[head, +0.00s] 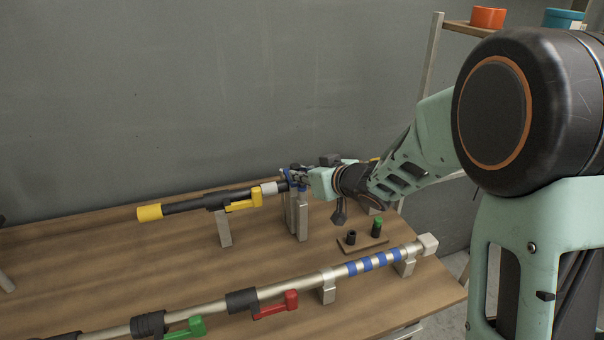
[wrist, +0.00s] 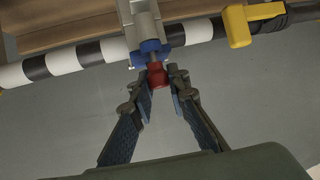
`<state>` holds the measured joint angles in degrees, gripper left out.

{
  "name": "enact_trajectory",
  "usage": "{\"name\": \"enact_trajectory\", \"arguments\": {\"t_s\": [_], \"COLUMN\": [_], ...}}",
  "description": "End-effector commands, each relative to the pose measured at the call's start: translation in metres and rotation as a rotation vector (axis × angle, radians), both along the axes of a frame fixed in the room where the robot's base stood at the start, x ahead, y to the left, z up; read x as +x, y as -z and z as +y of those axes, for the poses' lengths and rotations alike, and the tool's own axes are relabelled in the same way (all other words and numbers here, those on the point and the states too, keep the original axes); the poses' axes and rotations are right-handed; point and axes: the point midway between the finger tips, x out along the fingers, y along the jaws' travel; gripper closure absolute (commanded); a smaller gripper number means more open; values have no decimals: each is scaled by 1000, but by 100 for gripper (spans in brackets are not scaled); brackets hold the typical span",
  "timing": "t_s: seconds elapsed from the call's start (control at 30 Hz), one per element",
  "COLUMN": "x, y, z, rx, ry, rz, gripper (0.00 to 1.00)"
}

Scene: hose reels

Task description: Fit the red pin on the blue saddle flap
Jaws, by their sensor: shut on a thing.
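The red pin (wrist: 158,78) shows in the wrist view between the fingertips of my gripper (wrist: 161,76). My gripper is shut on it. The blue saddle sits around a black and white banded pole. In the head view my gripper (head: 305,178) is at the blue saddle (head: 293,184) on top of a grey post. The red pin cannot be made out there, and my gripper partly covers the saddle.
A yellow lever (head: 243,204) is on the rear pole, left of the saddle. A small wooden block (head: 363,245) holds a black peg (head: 351,237) and a green peg (head: 377,227). The front pole (head: 215,308) carries red (head: 277,305) and green (head: 187,328) levers.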

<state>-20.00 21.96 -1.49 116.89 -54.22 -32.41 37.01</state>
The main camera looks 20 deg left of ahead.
Motion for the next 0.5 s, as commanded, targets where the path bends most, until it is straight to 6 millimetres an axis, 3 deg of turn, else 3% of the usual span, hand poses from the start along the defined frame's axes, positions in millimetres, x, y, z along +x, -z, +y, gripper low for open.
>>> {"name": "enact_trajectory", "arguments": {"t_s": [0.43, 0.47, 0.5], "x": [0, 0, 0], "y": [12, 11, 11], "z": [0, 0, 0], "rx": [1, 1, 1], "ry": [0, 0, 0], "rz": [1, 0, 1], "gripper": [100, 82, 77]}}
